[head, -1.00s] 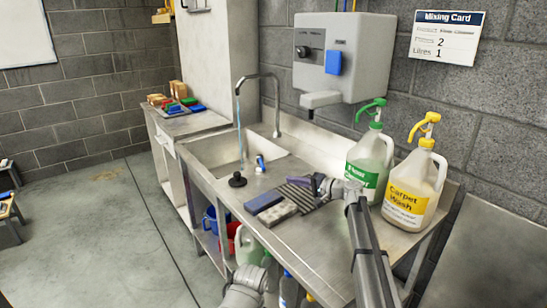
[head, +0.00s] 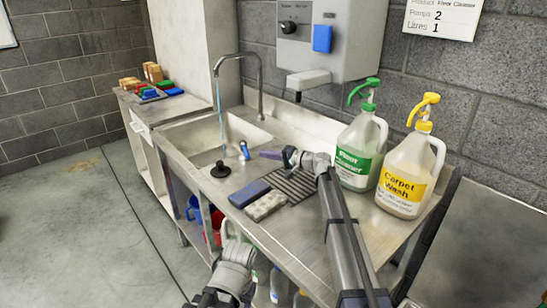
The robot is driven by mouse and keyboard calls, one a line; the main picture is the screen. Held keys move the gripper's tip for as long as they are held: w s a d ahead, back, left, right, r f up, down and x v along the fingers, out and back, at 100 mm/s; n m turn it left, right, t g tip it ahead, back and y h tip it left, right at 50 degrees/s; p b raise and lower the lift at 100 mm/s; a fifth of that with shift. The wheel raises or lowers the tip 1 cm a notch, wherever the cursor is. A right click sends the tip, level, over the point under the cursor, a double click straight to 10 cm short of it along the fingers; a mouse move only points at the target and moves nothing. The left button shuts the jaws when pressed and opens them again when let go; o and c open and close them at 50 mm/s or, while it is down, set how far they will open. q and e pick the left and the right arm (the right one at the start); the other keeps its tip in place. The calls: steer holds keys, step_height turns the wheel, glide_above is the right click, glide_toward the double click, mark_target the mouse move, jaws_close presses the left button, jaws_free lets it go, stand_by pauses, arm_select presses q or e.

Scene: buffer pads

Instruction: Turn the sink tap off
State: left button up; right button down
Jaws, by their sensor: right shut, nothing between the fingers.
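The sink tap (head: 260,75) is a grey gooseneck spout behind the basin (head: 190,140). A blue stream of water (head: 220,115) runs from its mouth into the basin. A small blue-and-white lever (head: 244,150) stands at the basin's right edge; I take it for the tap handle. My right gripper (head: 270,154), with purplish fingers, is shut and empty just right of the lever. A small gap seems to show between them. My left arm shows at the bottom, but its gripper is out of view.
Green-capped (head: 361,150) and yellow-capped (head: 407,175) jugs stand at right. A dispenser (head: 335,40) hangs above.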

mark_target(245, 151)
steer(key=shift+x, duration=2.15)
